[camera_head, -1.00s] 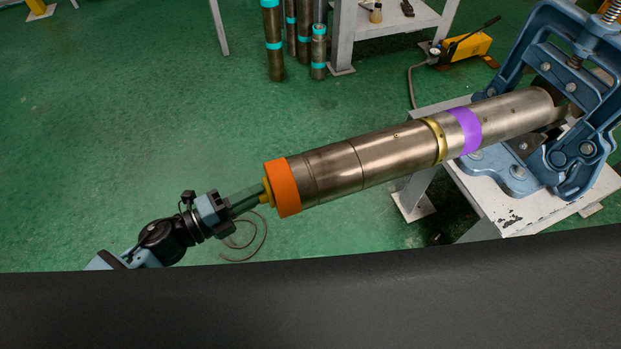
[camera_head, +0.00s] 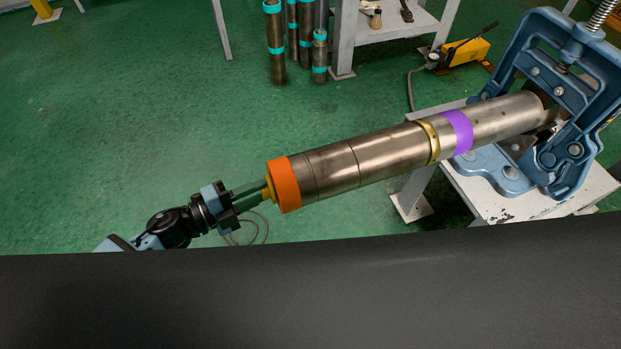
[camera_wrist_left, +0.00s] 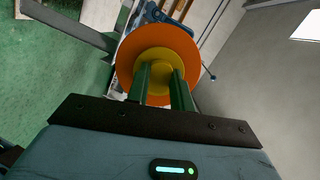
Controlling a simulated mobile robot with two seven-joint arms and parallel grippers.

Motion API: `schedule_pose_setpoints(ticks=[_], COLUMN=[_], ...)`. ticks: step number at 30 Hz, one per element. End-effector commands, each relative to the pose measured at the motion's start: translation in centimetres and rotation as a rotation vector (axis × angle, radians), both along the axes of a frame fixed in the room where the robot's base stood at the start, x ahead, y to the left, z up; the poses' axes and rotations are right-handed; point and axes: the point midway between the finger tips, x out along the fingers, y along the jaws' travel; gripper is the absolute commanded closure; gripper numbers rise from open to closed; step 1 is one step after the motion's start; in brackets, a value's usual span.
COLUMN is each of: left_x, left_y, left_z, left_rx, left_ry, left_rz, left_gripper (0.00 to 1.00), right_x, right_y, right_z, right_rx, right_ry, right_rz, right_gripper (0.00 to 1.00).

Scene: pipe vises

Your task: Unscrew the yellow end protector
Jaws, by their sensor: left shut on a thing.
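The yellow end protector (camera_head: 267,189) sits at the left end of the steel pipe (camera_head: 370,157), against an orange band (camera_head: 284,185). In the left wrist view the yellow protector (camera_wrist_left: 161,66) shows as a round disc in front of a larger orange disc (camera_wrist_left: 132,62). My left gripper (camera_head: 262,190) comes in from the left, in line with the pipe, with its green fingers shut on the protector. The fingertips also show in the left wrist view (camera_wrist_left: 160,76), on either side of the protector's middle. The right gripper is not in view.
A blue vise (camera_head: 575,110) on a white bench (camera_head: 478,195) holds the pipe's right end. Teal-banded tubes (camera_head: 275,50) stand at the back. A yellow pump (camera_head: 466,50) with a hose sits at the back right. Green floor is clear at left.

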Motion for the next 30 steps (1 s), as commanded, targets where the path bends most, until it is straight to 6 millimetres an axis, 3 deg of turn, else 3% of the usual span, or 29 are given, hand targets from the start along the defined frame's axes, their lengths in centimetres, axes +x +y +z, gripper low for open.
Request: schedule_pose_setpoints(ticks=[3,22,30], left_x=[0.04,-0.04,-0.12], left_y=[0.12,0.21,0.16], left_z=[0.01,-0.35,-0.40], left_rx=[-0.012,-0.229,-0.263], left_ry=[0.065,0.823,0.936], left_rz=[0.001,0.003,0.004], left_gripper=[1.00,1.00,1.00], right_x=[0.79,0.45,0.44], right_y=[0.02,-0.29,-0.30], right_z=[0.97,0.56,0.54], right_rx=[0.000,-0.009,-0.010], right_ry=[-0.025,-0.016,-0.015], right_rz=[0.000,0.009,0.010], right_gripper=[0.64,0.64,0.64])
